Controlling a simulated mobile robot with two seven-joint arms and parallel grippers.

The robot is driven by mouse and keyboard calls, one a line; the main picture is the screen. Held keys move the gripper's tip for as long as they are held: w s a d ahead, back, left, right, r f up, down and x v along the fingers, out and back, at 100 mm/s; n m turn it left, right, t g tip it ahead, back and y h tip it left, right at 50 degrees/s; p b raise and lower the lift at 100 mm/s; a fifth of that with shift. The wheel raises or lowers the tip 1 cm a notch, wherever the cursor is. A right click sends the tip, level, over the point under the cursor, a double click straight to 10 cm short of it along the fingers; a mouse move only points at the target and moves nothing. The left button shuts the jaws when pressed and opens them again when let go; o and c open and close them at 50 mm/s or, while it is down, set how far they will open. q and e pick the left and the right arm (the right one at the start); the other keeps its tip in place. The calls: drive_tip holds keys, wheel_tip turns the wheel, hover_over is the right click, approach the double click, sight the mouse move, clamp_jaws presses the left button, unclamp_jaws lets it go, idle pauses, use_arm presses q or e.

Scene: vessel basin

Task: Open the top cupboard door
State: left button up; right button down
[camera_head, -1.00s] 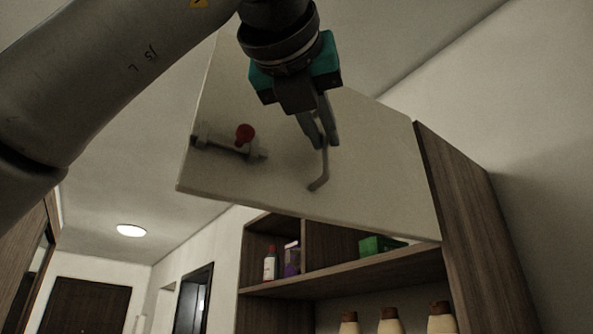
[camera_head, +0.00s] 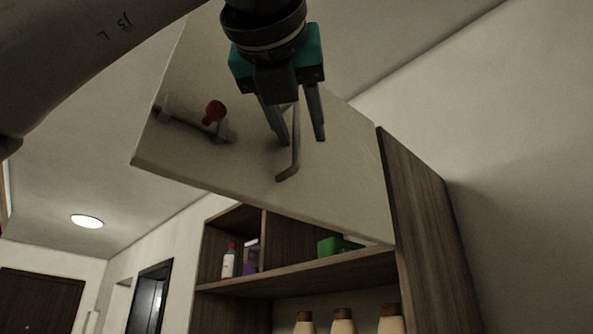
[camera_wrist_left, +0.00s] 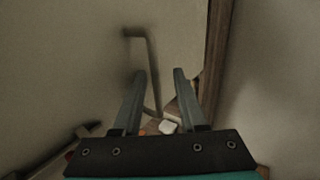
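The pale top cupboard door (camera_head: 240,180) stands swung out and away from the wooden cupboard, with the shelves showing below it. Its bent bar handle (camera_head: 294,155) is on the face toward me and also shows in the left wrist view (camera_wrist_left: 151,65). My left gripper (camera_head: 301,140) is in front of the door at the handle. Its two fingers are spread apart, as the left wrist view (camera_wrist_left: 160,72) also shows. The handle appears between the finger lines; I cannot tell whether a finger touches it. My right gripper is not in view.
A fitting with a red knob (camera_head: 214,112) shows at the door's left part. The wooden cupboard side (camera_head: 425,220) stands at right. A shelf (camera_head: 300,275) holds a white bottle (camera_head: 229,263) and a green box (camera_head: 335,246). Several cream bottles (camera_head: 342,326) stand below.

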use_arm(q)
drive_tip(key=shift+s+a, duration=0.1)
drive_tip(key=shift+a, duration=0.1)
drive_tip(key=shift+s, duration=0.2)
drive_tip(key=b+v, duration=0.2)
drive_tip(key=v, duration=1.3)
drive_tip(key=shift+r, duration=0.1)
drive_tip(key=shift+w, duration=0.1)
